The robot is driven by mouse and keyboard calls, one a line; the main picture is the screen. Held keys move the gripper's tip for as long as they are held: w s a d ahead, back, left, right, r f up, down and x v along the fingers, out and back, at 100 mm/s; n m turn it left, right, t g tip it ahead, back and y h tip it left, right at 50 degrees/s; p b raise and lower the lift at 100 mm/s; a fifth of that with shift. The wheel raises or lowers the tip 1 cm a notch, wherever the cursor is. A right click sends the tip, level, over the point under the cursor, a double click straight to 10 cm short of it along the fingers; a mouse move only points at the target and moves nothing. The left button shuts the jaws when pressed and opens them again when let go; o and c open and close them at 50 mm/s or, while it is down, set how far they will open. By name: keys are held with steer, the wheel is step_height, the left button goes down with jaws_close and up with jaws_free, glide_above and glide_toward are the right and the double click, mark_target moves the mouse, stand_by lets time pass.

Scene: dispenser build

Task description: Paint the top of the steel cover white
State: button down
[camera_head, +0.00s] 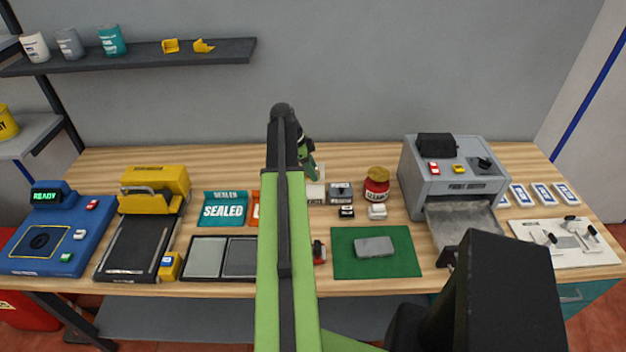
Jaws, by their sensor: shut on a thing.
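A grey slab (374,246), which looks like the steel cover, lies flat on the green mat (345,266); its top is plain grey. My arm rises through the middle of the view and bends down beyond its black elbow. My gripper (311,172) is at the far end, over the back of the bench, behind and left of the slab and well apart from it. It is small and partly hidden by my arm. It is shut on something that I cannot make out. The grey machine (455,190) with a front tray stands right of the mat; its label is hard to read.
A red jar (377,188), a grey lever box (340,192) and small blocks stand behind the mat. A blue READY machine (55,240), a yellow-and-black machine (150,200) and a two-plate tray (222,277) stand left. A switch board (562,240) lies right. Cans (70,43) stand on the shelf.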

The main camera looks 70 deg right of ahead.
mark_target(317, 191)
steer(key=shift+f+b, duration=2.85)
steer(key=shift+b, duration=0.05)
steer(key=shift+f+b, duration=0.45)
steer(key=shift+b, duration=0.05)
steer(key=c, duration=0.9)
jaws_free()
steer(key=shift+o, duration=0.2)
steer(key=shift+c, duration=0.2)
steer(key=o, duration=0.3)
steer(key=shift+r, duration=0.1)
